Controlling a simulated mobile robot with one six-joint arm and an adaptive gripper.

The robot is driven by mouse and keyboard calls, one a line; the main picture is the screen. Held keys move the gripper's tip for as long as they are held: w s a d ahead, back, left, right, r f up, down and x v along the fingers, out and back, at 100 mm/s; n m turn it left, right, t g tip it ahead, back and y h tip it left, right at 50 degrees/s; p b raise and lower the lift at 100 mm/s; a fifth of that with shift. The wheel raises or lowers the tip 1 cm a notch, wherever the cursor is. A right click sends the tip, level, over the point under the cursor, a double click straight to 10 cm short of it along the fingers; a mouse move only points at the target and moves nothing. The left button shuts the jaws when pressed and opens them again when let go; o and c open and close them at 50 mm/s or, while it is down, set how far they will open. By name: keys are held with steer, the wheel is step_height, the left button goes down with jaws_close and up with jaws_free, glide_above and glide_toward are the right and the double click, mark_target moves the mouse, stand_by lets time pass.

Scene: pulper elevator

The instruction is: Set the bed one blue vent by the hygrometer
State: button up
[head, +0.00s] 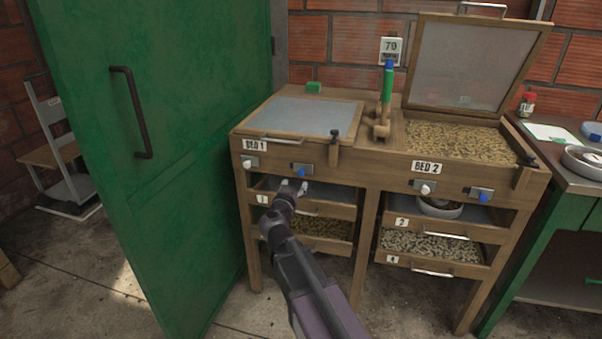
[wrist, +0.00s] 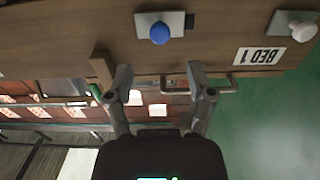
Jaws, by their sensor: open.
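The bed one blue vent (head: 301,171) is a blue knob on a grey slide plate on the front rail, right of the BED 1 label (head: 255,146). In the wrist view, which looks upside down, the blue knob (wrist: 160,34) is at the top, ahead of the fingers. My gripper (head: 291,188) is open and empty, just below and left of the knob; its two fingers (wrist: 158,78) are apart and do not appear to touch it. The hygrometer (head: 391,46) on the brick wall reads 79.
Bed one's lid (head: 305,115) is down; bed two's lid (head: 475,62) is raised over its beans. A white vent (head: 250,162) is left of the blue one. Bed two has white (head: 427,188) and blue (head: 480,193) vents. A green door (head: 150,150) stands close on the left.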

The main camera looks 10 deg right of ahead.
mark_target(300, 173)
steer(key=x, duration=0.8)
jaws_close()
